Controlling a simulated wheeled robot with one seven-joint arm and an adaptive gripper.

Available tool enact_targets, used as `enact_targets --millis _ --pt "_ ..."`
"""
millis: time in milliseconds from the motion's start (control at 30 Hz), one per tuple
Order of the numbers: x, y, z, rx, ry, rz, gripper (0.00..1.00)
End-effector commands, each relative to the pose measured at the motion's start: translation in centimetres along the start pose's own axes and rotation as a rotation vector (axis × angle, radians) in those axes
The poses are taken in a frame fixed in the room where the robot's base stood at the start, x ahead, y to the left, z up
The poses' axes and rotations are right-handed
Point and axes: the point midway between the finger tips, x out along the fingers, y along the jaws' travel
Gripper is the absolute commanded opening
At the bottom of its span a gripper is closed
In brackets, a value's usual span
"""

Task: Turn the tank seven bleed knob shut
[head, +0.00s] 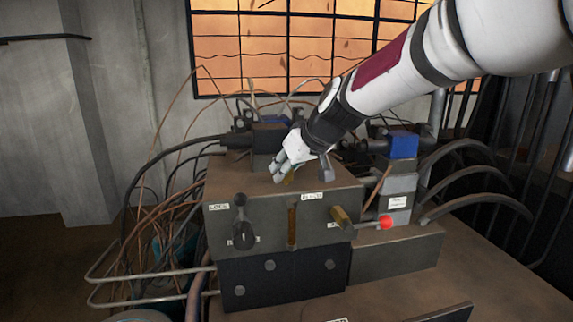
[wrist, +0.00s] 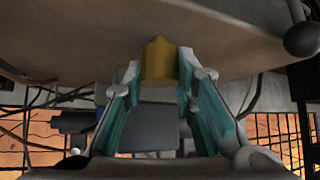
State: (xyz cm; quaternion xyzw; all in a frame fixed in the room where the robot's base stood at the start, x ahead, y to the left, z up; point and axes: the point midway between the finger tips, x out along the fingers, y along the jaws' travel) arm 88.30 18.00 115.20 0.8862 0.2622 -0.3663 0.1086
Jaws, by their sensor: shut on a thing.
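My gripper (head: 288,168) reaches down from the upper right to the top of a grey valve block (head: 265,222). A yellow brass knob (head: 289,179) stands there, mostly hidden by the fingers in the head view. In the wrist view the same knob (wrist: 159,62) sits between the tips of my gripper (wrist: 158,75), and the fingers are shut on it. A second brass knob (head: 343,217) sticks out of the block's front face, apart from my gripper. I cannot read the tank number, or tell how far the knob is turned.
A red ball handle (head: 385,222) sticks out at right, near a blue-topped valve (head: 403,145). Cables and pipes crowd the left. The bench top (head: 480,285) is bare at front right.

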Motion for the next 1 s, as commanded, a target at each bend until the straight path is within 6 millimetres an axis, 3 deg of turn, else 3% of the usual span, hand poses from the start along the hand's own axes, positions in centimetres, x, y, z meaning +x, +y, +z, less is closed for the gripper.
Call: enact_targets --millis 1000 --pt "-0.39 -0.48 -0.04 0.391 -0.004 0.402 0.00"
